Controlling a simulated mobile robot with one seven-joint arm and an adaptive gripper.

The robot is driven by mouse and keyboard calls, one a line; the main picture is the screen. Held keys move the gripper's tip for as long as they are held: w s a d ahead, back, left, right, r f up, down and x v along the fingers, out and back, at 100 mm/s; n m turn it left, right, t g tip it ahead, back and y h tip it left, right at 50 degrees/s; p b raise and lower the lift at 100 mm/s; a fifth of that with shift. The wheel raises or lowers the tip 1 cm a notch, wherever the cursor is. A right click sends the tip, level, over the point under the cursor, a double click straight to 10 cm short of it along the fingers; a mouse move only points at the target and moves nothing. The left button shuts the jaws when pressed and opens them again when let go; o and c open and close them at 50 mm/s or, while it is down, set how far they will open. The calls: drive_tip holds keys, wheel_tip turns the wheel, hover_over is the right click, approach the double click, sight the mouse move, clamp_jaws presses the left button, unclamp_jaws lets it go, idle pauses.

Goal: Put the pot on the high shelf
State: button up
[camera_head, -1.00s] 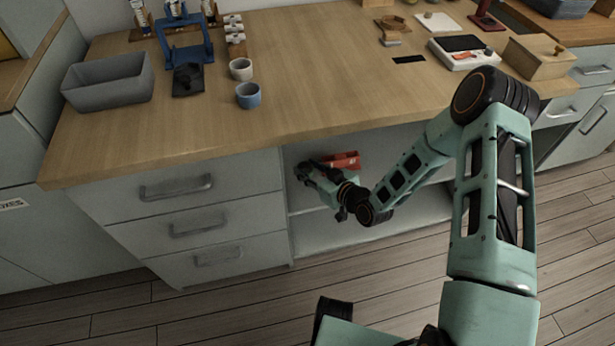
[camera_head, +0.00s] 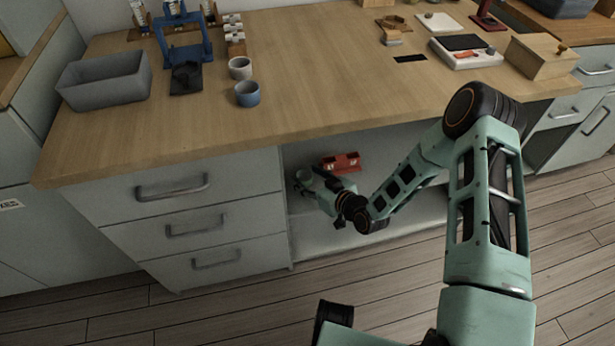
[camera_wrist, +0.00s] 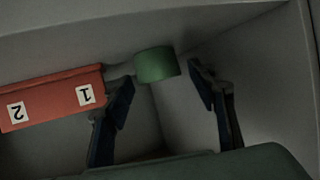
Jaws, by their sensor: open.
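A small green cylinder, which looks like the pot (camera_wrist: 157,65), shows in the wrist view just past my fingertips, near the line between them. My gripper (camera_wrist: 163,84) is open, with one dark finger on either side and nothing held. In the head view my gripper (camera_head: 308,181) reaches into the open shelf bay under the counter, at its left end. A small greyish-green round shape, probably the pot (camera_head: 303,175), shows at its tip. Whether the fingers touch it cannot be told. The bay has a shelf board (camera_head: 302,206) near my gripper; which shelf is the high one is unclear.
A red holder (camera_head: 342,162) labelled 1 and 2 stands right beside my gripper, and close to a finger in the wrist view (camera_wrist: 50,98). Drawers (camera_head: 190,220) border the bay on the left. The counter (camera_head: 330,75) above carries a grey bin (camera_head: 105,85) and cups (camera_head: 247,94).

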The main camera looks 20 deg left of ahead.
drive_tip(key=shift+r, duration=0.25)
drive_tip(key=p+v, duration=0.2)
drive_tip(key=v, duration=1)
drive_tip(key=shift+f+p, duration=0.2)
drive_tip(key=shift+p, duration=0.2)
